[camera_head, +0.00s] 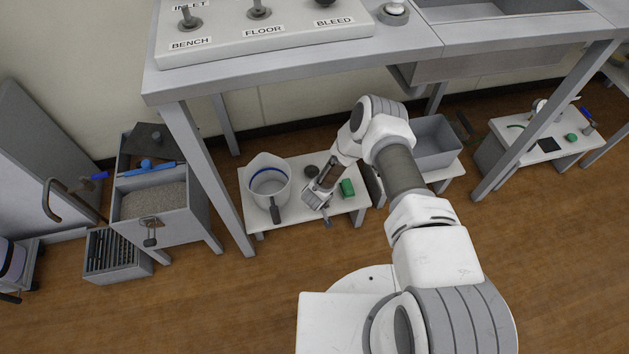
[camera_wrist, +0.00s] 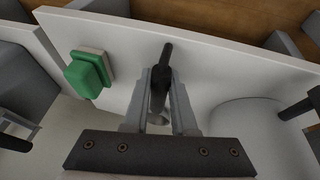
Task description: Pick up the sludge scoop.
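The sludge scoop appears to be the tool with a black handle (camera_wrist: 165,57) between my gripper's fingers in the wrist view. A small rounded pale part, perhaps its bowl, shows nearer the palm. In the head view a dark handle end (camera_head: 327,222) sticks out past my gripper at the front edge of the low white bench (camera_head: 293,216). My gripper (camera_wrist: 162,78) has one finger on each side of the handle. The frames do not show clearly whether the fingers press on it. In the head view my gripper (camera_head: 318,199) is low over the bench.
A white jug (camera_head: 262,170) with a dark handle stands left of my gripper. A green-and-white block (camera_head: 347,188) is close on the right, and a dark round item (camera_head: 311,171) is behind. A grey bin (camera_head: 434,140) stands further right. The worktop (camera_head: 300,62) overhangs behind.

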